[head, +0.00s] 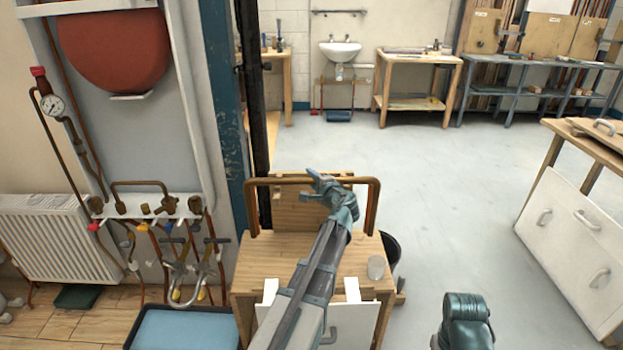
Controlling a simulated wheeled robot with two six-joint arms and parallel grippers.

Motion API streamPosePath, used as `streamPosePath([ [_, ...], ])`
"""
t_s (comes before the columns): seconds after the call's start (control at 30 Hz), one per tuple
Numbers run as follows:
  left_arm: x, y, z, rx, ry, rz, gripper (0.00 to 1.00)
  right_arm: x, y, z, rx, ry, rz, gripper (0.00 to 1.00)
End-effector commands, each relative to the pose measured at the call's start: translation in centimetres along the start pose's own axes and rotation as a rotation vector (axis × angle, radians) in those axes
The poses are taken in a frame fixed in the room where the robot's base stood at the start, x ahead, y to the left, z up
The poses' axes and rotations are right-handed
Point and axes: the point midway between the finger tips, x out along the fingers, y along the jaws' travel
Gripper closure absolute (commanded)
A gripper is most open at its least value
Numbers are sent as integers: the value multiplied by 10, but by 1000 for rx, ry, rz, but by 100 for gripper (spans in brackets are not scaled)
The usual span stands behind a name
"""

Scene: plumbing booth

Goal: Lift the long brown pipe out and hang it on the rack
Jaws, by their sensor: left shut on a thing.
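The long brown pipe (270,182) is a wide copper-brown bar with both ends bent down. It shows in the head view, above or in front of an upright wooden board at the back of a small wooden bench (258,262). My left gripper (322,182) is shut on its top bar, right of the middle. The gripper hides part of the bar. I cannot tell whether the bent ends touch the bench top. On my right arm, a rounded dark teal part shows at the lower right; its fingers are not visible. I cannot pick out the rack for certain.
A dark blue post (218,100) stands close left of the bench. A wall panel with valves and pipes (150,205) and a radiator (55,240) are at the left. A blue tray (185,330) lies at lower left.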

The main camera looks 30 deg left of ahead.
Motion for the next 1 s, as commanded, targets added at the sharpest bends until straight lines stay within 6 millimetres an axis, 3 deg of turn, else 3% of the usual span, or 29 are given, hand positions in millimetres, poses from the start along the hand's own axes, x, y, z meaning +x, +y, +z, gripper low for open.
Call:
streamPosePath([
  [0.7,7,35,-3,-2,0,2,100,35,-3,-2,0,0,0,49],
  [1.0,7,39,-3,0,0,1,100,40,-4,-2,0,0,0,49],
])
